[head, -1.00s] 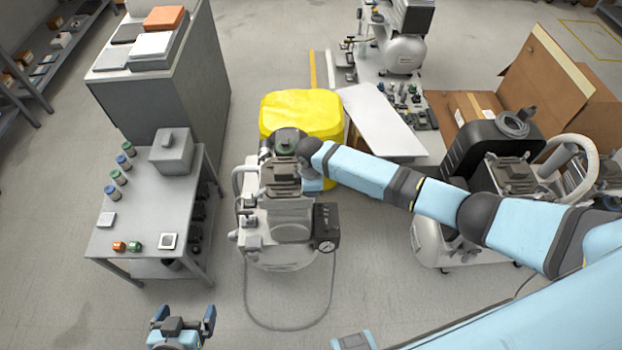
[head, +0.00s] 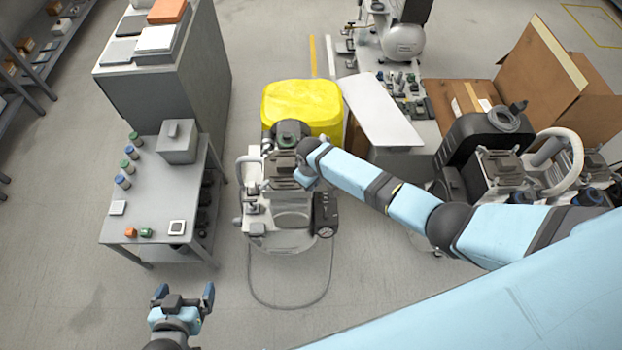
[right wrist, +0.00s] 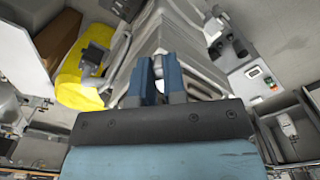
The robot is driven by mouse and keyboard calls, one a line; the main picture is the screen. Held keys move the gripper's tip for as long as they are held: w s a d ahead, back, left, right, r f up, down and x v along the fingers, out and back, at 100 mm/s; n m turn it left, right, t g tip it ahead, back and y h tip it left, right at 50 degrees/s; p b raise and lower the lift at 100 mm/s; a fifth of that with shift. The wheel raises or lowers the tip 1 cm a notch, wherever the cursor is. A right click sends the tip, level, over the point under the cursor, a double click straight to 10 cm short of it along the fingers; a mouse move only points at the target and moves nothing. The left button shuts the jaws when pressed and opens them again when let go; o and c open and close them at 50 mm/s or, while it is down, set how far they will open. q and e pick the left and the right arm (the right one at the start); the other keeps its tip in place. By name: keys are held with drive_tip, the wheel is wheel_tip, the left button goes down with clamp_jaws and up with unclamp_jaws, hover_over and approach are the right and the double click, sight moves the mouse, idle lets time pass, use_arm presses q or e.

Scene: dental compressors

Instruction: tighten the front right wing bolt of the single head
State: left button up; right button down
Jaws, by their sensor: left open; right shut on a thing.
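The single-head compressor (head: 292,237) stands on the floor in the middle of the head view, with its brown-grey head (head: 284,166) on top. My right arm reaches from the right to the head's right side, and its wrist hides the gripper's fingertips there. In the right wrist view my right gripper (right wrist: 158,66) has its blue fingers close together against the ribbed grey head (right wrist: 178,30). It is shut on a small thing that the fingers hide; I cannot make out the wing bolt. My left gripper (head: 184,292) is open and empty above the floor at lower left.
A grey table (head: 150,205) with jars and small blocks stands left of the compressor. A yellow bin-like object (head: 303,104) is just behind it. Another compressor (head: 505,170) and an open cardboard box (head: 540,75) are at right. A hose (head: 290,306) loops on the floor in front.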

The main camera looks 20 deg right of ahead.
drive_tip(key=shift+m, duration=0.3)
idle(0.4)
drive_tip(key=c, duration=1.2)
unclamp_jaws()
drive_tip(key=shift+r, duration=0.1)
wheel_tip(320, 180, up, 14)
drive_tip(key=shift+f, duration=0.2)
